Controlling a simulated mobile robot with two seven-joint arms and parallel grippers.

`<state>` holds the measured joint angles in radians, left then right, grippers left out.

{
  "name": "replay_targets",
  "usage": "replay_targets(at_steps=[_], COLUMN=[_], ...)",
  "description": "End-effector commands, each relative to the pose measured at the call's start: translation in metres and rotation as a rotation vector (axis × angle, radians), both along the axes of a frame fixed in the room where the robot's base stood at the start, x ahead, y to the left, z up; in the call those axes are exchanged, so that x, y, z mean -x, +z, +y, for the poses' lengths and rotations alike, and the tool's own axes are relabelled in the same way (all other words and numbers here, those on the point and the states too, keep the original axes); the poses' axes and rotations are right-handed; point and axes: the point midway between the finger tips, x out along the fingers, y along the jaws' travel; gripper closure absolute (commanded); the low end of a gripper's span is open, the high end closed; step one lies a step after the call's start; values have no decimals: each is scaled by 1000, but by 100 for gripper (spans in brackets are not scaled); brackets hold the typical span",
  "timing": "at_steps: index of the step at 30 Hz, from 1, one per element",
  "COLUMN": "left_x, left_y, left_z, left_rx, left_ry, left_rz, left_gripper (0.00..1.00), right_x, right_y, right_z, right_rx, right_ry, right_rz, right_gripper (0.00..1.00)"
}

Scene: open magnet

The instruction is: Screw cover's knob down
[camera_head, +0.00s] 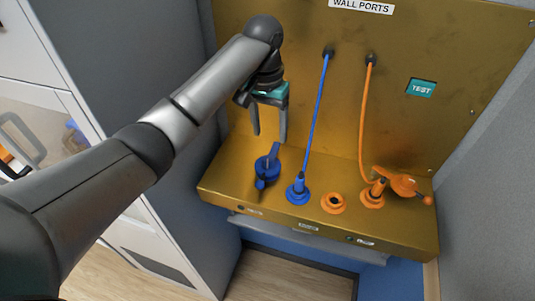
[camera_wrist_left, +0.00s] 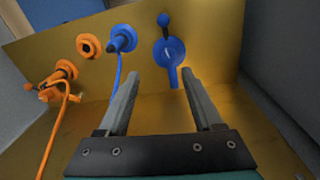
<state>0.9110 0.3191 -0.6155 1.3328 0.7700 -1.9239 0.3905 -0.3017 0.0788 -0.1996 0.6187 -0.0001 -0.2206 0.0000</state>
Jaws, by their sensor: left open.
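A blue cover (camera_head: 267,168) sits at the left end of the gold wall-port ledge (camera_head: 222,190). Its small knob (camera_head: 260,184) is on the near side, and a tab rises at its far side. In the left wrist view the blue cover (camera_wrist_left: 169,52) is just beyond my fingers, with the knob (camera_wrist_left: 164,20) at its far end. My left gripper (camera_head: 269,138) is open and empty, fingers pointing down above and behind the cover. The wrist view shows the open fingertips (camera_wrist_left: 160,74) apart, short of the cover. My right gripper is not in view.
A blue plug (camera_head: 298,190) with a blue cable stands just right of the cover. An open orange port (camera_head: 333,203), an orange plug (camera_head: 375,192) with cable and an orange cover (camera_head: 403,185) are farther right. The gold back panel (camera_head: 420,130) rises behind.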

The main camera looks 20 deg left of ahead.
Motion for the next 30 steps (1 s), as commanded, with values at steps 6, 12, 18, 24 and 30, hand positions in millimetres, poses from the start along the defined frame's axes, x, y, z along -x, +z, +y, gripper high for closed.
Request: replay_targets(at_steps=[6,12,18,24,30], left_x=[-14,-15,-14,-14,-14], left_y=[36,25,-13,-57,-93], left_z=[14,15,14,12,11], left_rx=[-18,-19,-22,-19,-20], left_ry=[53,60,60,60,59], left_rz=[17,24,24,24,20], left_gripper=[33,33,33,33,33], right_x=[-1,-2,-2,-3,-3], right_y=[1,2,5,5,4], right_z=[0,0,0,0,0], right_rx=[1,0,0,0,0], right_ry=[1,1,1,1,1], right_rz=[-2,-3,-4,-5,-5], right_gripper=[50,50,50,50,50])
